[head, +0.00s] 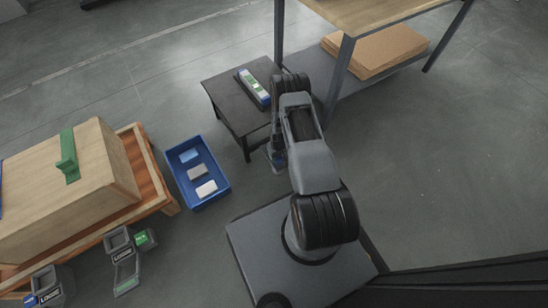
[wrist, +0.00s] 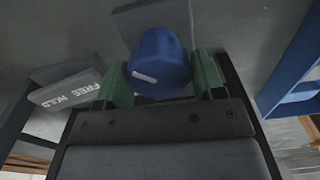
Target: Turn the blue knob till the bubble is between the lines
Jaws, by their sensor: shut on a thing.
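The blue knob (wrist: 160,60) is in the wrist view, between the two green fingertips of my gripper (wrist: 163,76). My gripper is shut on it. A grey plate lettered FREE HOLD (wrist: 68,90) is left of the knob. In the head view my arm mostly hides the knob and my gripper. A level (head: 254,88) with white, green and blue parts lies on a small black table (head: 222,93). Its bubble and lines are too small to make out.
A blue bin (head: 177,172) with several small blocks stands on the floor left of my arm. A wooden box (head: 95,170) with a green handle sits on a low wooden frame at the left. A workbench (head: 365,10) stands behind. The floor to the right is clear.

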